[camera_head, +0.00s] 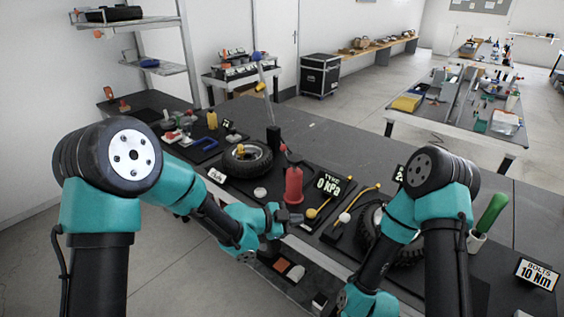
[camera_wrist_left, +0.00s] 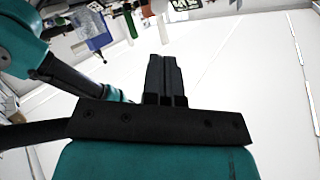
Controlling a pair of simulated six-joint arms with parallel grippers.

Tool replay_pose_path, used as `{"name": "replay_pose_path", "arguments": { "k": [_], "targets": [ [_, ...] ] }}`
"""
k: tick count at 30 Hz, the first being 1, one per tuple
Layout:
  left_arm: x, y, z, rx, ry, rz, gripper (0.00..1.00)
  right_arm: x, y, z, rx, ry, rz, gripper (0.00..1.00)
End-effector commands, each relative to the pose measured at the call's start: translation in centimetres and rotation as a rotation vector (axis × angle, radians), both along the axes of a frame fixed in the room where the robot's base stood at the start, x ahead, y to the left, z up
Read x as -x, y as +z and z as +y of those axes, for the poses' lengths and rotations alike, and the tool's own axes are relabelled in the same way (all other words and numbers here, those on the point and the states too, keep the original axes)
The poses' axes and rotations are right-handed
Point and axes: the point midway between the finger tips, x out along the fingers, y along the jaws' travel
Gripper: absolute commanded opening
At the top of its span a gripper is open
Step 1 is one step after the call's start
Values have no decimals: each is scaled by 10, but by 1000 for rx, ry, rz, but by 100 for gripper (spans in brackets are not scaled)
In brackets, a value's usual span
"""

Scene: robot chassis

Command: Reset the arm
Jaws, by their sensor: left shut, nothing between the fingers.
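My left arm comes in from the left, with a teal and black forearm. Its gripper (camera_head: 294,218) is over the front edge of the dark workbench (camera_head: 330,140), just in front of the red bottle-shaped object (camera_head: 293,186). The two black fingers are together with nothing between them, and they also show closed in the left wrist view (camera_wrist_left: 164,78). My right arm bends down toward the bottom of the head view, and its gripper is out of the picture.
On the bench are a tyre (camera_head: 248,158), a pressure display (camera_head: 328,185) reading 0 kPa, a second tyre (camera_head: 369,222) partly hidden by my right arm, a green-handled tool (camera_head: 492,212) and a bolts sign (camera_head: 537,274). The bench's back middle is clear.

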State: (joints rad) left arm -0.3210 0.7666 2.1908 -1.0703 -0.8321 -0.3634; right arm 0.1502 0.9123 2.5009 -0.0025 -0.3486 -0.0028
Motion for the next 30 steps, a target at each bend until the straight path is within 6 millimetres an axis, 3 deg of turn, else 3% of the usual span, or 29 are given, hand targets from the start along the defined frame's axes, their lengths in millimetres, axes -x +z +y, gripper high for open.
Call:
{"name": "replay_pose_path", "arguments": {
  "k": [4, 7, 14, 20, 24, 30],
  "targets": [
    [-3, -13, 13, -11, 49, 49, 0, 0, 0, 0, 0, 0, 0, 43],
    [-6, -37, 37, -32, 136, 141, 0, 0, 0, 0, 0, 0, 0, 43],
    [7, -123, 128, -104, 469, 497, 0, 0, 0, 0, 0, 0, 0, 43],
    [55, -195, 210, -160, 782, 850, 0, 0, 0, 0, 0, 0, 0, 43],
    [108, -235, 260, -193, 1004, 1112, 0, 0, 0, 0, 0, 0, 0, 43],
    [187, -267, 305, -225, 1271, 1435, 0, 0, 0, 0, 0, 0, 0, 43]
  ]
}}
